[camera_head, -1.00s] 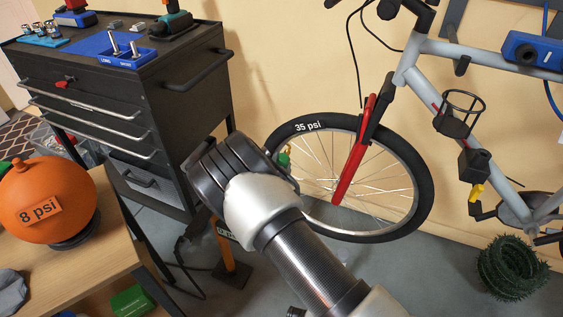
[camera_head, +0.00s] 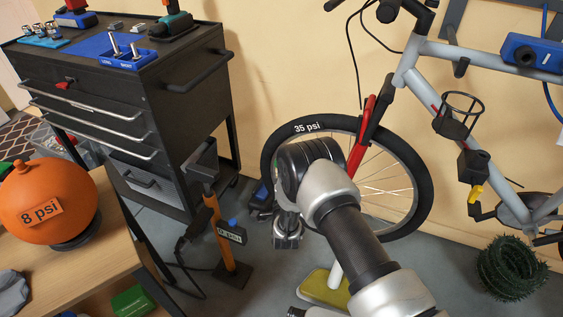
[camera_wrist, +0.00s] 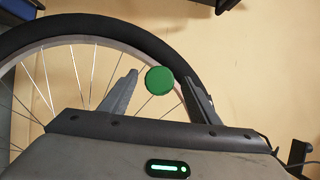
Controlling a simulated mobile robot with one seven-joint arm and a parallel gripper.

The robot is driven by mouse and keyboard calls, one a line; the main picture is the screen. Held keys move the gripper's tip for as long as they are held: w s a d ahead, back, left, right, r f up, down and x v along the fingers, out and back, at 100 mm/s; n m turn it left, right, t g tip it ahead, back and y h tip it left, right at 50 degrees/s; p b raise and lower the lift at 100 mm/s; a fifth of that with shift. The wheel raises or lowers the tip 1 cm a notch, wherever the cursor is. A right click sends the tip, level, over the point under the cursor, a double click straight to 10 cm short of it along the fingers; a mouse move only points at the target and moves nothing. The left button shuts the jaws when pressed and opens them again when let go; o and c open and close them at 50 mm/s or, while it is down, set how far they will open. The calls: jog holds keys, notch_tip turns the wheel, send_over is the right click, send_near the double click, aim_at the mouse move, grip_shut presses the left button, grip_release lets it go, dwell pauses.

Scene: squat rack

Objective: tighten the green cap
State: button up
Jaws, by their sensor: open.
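The green cap (camera_wrist: 159,81) shows as a round disc in the wrist view, in front of the wheel's rim and spokes. My gripper (camera_wrist: 159,76) is open, with one finger to the left of the cap and one to the right. Gaps show on both sides, and I cannot tell how far beyond the fingertips the cap lies. The bicycle wheel (camera_head: 420,190) has a black tyre marked 35 psi; it also shows in the wrist view (camera_wrist: 105,24). In the head view my arm covers the wheel's left part, and the cap is hidden there.
A black tool cabinet (camera_head: 180,120) stands at left. An orange pump (camera_head: 212,220) stands beside it. An orange ball (camera_head: 65,185) marked 8 psi rests on the wooden table (camera_head: 120,240). A yellow-green flat thing (camera_head: 318,292) lies below my arm. A dark green coil (camera_head: 510,268) is at right.

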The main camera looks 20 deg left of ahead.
jog(key=p+v, duration=0.1)
jog(key=v, duration=0.4)
jog(key=shift+s+d, duration=0.1)
jog(key=shift+s, duration=0.15)
jog(key=shift+s, duration=0.1)
dwell(0.3)
